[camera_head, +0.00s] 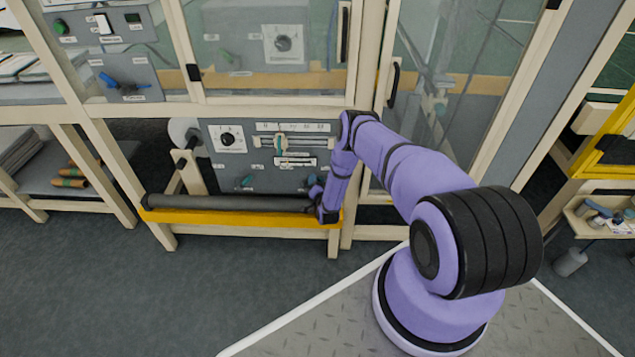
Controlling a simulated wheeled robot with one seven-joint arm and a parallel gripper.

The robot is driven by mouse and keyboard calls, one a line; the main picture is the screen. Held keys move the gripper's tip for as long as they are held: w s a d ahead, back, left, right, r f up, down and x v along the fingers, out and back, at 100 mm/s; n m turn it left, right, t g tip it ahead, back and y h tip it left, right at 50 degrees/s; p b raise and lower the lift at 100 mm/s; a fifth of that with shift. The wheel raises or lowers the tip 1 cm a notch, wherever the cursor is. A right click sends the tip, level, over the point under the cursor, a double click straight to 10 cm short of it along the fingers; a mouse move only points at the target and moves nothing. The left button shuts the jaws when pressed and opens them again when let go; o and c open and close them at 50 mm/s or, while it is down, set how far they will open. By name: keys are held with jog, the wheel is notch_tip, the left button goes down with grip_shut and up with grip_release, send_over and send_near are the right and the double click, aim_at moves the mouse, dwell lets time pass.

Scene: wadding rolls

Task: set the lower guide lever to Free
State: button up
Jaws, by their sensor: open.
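The grey lower control panel (222,168) stands behind the frame opening in the head view. It has a teal lever (246,182) low on its face and a teal slider handle (281,143) in a slotted scale higher up. Their labels are too small to read, so I cannot tell which control is the lower guide lever or where Free is marked. My gripper (316,190) is open at the panel's lower right, by the right end of the grey roll. My purple wrist hides part of the panel there. I cannot tell whether the gripper touches anything.
A grey roll (235,203) lies along the yellow rail (190,217) in front of the panel. A round dial (228,139) is at the panel's upper left. Wooden posts and glass doors stand close to my arm. The floor at front left is clear.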

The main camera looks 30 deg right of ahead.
aim_at(296, 176)
grip_shut()
jog(key=shift+r, duration=0.1)
jog(key=n, duration=0.1)
jog(key=w+a+r+n, duration=0.1)
jog(key=n, duration=0.1)
jog(key=shift+a+g, duration=0.3)
jog(key=shift+g, duration=0.1)
jog(key=a+n, duration=0.1)
jog(key=w+n+g, duration=0.1)
jog(key=n, duration=0.1)
jog(key=shift+w+a+r, duration=0.1)
jog(key=shift+a+r, duration=0.2)
jog(key=shift+a, duration=0.1)
jog(key=n, duration=0.1)
jog(key=w+a+n, duration=0.1)
jog(key=a+n+g, duration=0.1)
jog(key=n, duration=0.1)
jog(key=shift+w+a+f+h, duration=0.15)
jog(key=shift+w+f+h, duration=0.05)
jog(key=shift+w+h, duration=0.1)
jog(key=shift+w+a+f+n+g+h, duration=0.25)
jog(key=shift+w+a+f+n+g, duration=0.15)
jog(key=shift+n, duration=0.5)
jog(key=shift+w+a+f+n+g+h, duration=0.25)
jog(key=shift+a+n, duration=0.25)
jog(key=shift+n, duration=0.4)
